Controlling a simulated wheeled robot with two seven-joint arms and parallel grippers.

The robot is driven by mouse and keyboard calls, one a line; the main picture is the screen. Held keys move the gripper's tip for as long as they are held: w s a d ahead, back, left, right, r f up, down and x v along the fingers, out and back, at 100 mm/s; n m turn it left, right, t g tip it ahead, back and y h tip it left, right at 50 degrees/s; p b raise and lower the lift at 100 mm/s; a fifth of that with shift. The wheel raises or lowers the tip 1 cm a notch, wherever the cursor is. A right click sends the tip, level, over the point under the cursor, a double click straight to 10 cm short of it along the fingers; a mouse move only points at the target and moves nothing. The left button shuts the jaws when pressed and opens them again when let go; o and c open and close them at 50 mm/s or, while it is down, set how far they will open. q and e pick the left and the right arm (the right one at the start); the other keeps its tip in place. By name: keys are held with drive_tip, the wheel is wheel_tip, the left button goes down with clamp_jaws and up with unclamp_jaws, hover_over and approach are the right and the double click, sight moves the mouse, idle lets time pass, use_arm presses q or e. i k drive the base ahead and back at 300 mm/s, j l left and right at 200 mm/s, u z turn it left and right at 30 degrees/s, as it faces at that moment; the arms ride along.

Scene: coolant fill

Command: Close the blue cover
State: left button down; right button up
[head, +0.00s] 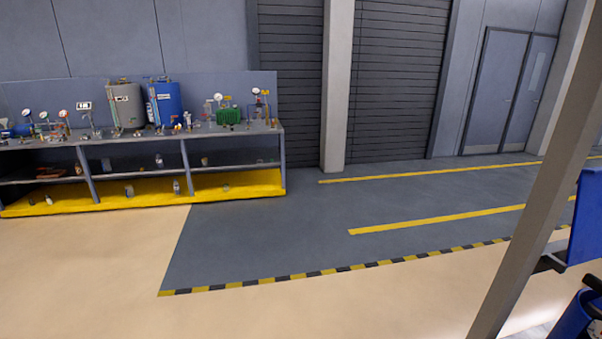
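Neither of my grippers is in view. No blue cover can be made out for certain. At the right edge, a blue panel (588,222) is partly cut off by the frame, and I cannot tell whether it is the cover or whether it is open. Below it, a blue rounded object (574,325) is also cut off at the lower right corner. A blue tank (168,102) stands upright on the workbench far off at the left, too small to show any cover clearly.
A long workbench (283,128) along the left wall holds a grey tank (124,104), gauges and small parts. A slanted grey post (535,205) crosses the right side, close by. The floor (260,235) between is clear, with yellow lines. Grey double doors (505,90) stand at the back right.

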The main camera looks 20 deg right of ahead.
sight(584, 245)
drive_tip(key=i+l+z, duration=0.1)
drive_tip(key=z, duration=0.4)
drive_tip(key=i+z, duration=0.35)
drive_tip(key=z, duration=0.15)
drive_tip(key=i+j+z, duration=0.1)
drive_tip(key=z, duration=0.4)
drive_tip(key=i+j+z, duration=0.2)
drive_tip(key=z, duration=0.3)
drive_tip(key=i+j+z, duration=0.25)
drive_tip(key=z, duration=0.25)
drive_tip(key=i+j+z, duration=0.15)
drive_tip(key=j+z, duration=0.15)
drive_tip(key=z, duration=0.2)
drive_tip(key=j+z, duration=0.35)
drive_tip(key=z, duration=0.15)
drive_tip(key=i, duration=0.1)
